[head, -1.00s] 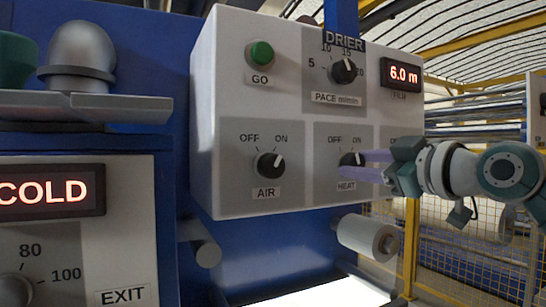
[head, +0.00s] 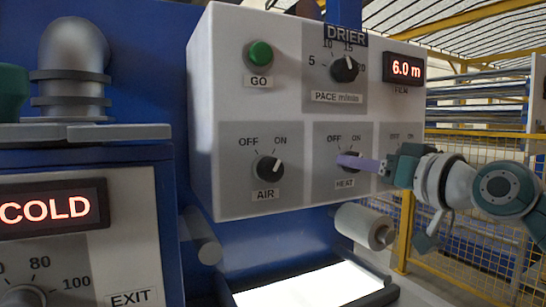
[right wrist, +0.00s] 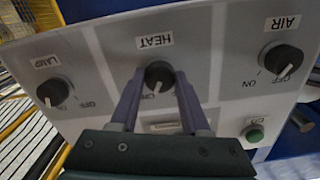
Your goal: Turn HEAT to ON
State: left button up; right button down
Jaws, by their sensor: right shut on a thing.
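The HEAT knob (head: 354,155) is a black dial on the white DRIER panel, below its OFF and ON marks. My right gripper (head: 345,161) reaches in from the right with its purple fingers at this knob, partly covering it. In the right wrist view the HEAT knob (right wrist: 158,73) sits between the two fingertips of my right gripper (right wrist: 159,82), which is shut on it. That view is upside down relative to the labels. I cannot tell surely where the HEAT pointer points. My left gripper is out of view.
The PACE dial (head: 344,68) and green GO button (head: 260,53) are above. The LAMP knob (right wrist: 53,92) shows in the right wrist view. A white roll (head: 364,226) lies below the panel.

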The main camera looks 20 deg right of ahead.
jog(key=shift+m, duration=0.4)
jog(key=shift+c, duration=1.9)
grip_release()
jog(key=shift+s, duration=0.1)
jog(key=s, duration=0.9)
jog(key=shift+s+d, duration=0.35)
jog(key=shift+d, duration=0.05)
